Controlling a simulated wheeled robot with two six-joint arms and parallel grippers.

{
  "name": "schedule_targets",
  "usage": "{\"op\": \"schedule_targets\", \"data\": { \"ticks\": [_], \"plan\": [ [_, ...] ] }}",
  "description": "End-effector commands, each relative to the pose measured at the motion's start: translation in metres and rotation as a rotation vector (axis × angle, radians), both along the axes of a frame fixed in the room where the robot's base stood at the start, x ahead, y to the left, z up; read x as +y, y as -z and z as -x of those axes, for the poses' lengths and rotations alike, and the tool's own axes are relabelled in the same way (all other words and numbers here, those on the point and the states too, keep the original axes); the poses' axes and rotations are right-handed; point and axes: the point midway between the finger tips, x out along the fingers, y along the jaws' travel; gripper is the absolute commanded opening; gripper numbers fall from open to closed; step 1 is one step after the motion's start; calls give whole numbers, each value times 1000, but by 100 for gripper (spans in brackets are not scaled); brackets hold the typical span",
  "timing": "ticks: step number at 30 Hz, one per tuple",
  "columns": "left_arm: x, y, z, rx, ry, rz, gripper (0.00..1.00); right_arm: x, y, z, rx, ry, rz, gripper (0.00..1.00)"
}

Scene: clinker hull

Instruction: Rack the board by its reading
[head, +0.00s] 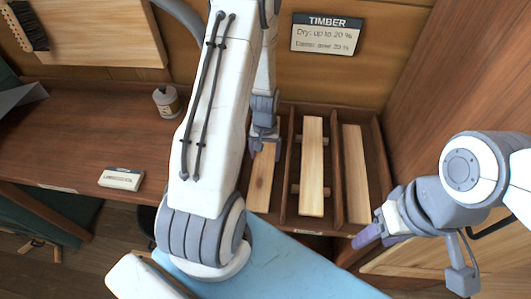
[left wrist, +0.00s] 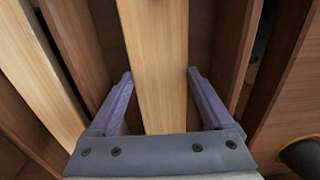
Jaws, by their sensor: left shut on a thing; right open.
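A wooden rack (head: 338,148) with three long compartments stands at the back centre. A pale board (head: 262,182) lies in its left compartment, partly hidden by my left arm. My left gripper (head: 263,142) is at the far end of this board, and the left wrist view shows the board (left wrist: 157,70) between its purple fingers. A second board (head: 312,165) lies on crosspieces in the middle compartment. A third board (head: 355,172) lies in the right compartment. A sign (head: 326,35) reads "TIMBER", dry up to 20 %, damp over 20 %. My right gripper (head: 368,236) is open and empty, right of the rack's front.
A small labelled block (head: 121,179), its text unreadable, and a jar (head: 167,101) stand on the wooden bench (head: 75,130) at left. A light blue surface (head: 300,268) is in front. A wooden wall (head: 450,80) closes the right side.

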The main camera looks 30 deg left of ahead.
Motion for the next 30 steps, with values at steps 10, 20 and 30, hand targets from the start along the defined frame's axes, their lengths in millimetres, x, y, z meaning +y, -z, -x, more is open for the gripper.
{"op": "schedule_targets", "data": {
  "ticks": [10,20,30],
  "plan": [
    [0,5,0,0,0,0,15,0,4,0,0,0,0,56],
    [0,7,0,0,0,0,100,0,5,0,0,0,0,56],
    [1,-16,-1,-6,0,-2,100,0,7,0,0,0,0,56]
  ]
}}
